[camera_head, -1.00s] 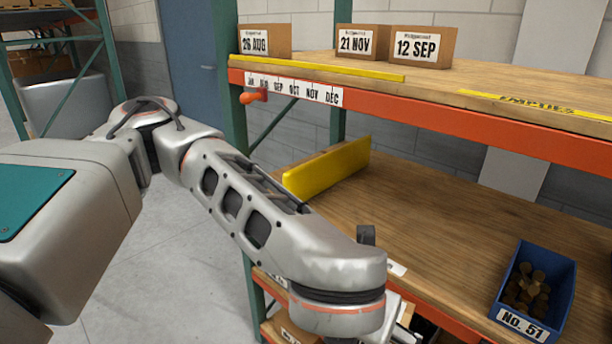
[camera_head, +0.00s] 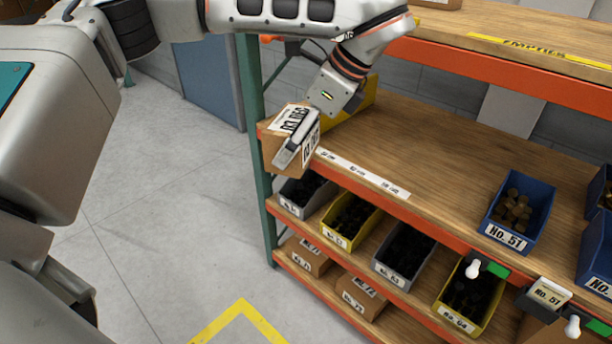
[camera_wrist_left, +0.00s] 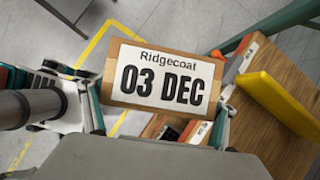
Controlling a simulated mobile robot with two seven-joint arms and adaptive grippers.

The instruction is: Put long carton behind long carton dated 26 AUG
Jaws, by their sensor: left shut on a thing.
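My left gripper (camera_head: 291,152) is shut on a brown carton (camera_head: 272,150) and holds it tilted in front of the left end of the middle shelf. In the left wrist view the carton (camera_wrist_left: 157,106) sits between the two fingers, its white label reading "Ridgecoat 03 DEC". The carton dated 26 AUG is out of view now. At the top edge of the head view only the bottom of one carton (camera_head: 440,4) shows on the upper shelf, its date cut off. My right gripper is not in view.
The middle shelf (camera_head: 430,150) has clear wood right of the carton, with a yellow divider (camera_wrist_left: 280,104) at its left end. A blue bin No. 51 (camera_head: 518,212) stands further right. The upper shelf's orange beam (camera_head: 480,68) and green upright (camera_head: 250,100) are close to my arm.

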